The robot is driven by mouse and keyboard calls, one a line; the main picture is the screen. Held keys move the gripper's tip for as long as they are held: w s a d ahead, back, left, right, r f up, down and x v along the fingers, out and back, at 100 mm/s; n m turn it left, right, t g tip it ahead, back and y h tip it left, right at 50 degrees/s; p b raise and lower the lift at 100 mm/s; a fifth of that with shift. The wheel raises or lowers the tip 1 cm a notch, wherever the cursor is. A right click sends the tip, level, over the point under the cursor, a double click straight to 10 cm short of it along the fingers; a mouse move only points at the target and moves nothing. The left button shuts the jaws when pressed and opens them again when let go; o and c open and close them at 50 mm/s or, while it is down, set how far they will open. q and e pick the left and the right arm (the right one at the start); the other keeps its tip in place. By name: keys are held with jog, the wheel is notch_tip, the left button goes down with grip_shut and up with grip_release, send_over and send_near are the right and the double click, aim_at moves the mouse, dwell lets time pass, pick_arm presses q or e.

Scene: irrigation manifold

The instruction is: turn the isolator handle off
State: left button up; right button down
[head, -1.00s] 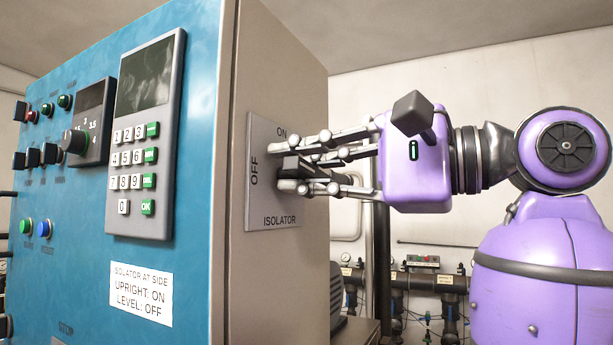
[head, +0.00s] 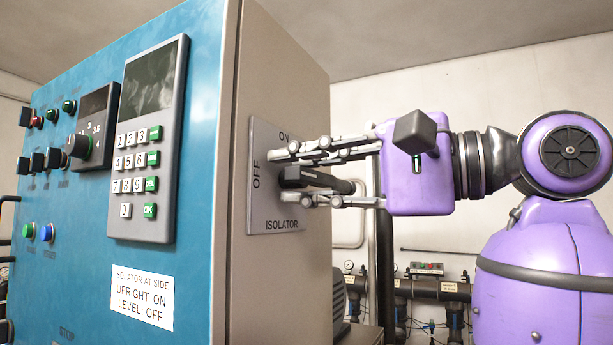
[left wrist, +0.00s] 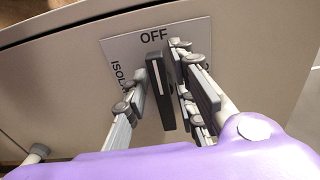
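The isolator handle (head: 292,177) is a black bar on the grey isolator plate (head: 262,222) at the cabinet's side. It lies about level, with its end toward the OFF mark; in the left wrist view the handle (left wrist: 163,92) also points toward OFF. My left gripper (head: 300,174) is around the handle, with fingers above and below it and gaps showing. In the left wrist view the left gripper (left wrist: 156,92) is open, with the right-hand fingers close to the handle. The handle's hub is partly hidden. My right gripper is out of view.
The blue cabinet front (head: 90,260) carries a keypad (head: 140,165), a knob and several switches and buttons. A label (head: 142,297) reads "upright: on, level: off". Pipes (head: 425,290) run along the wall behind. Free room lies between plate and back wall.

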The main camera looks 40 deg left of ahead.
pick_arm(q)
jog(key=v, duration=1.2)
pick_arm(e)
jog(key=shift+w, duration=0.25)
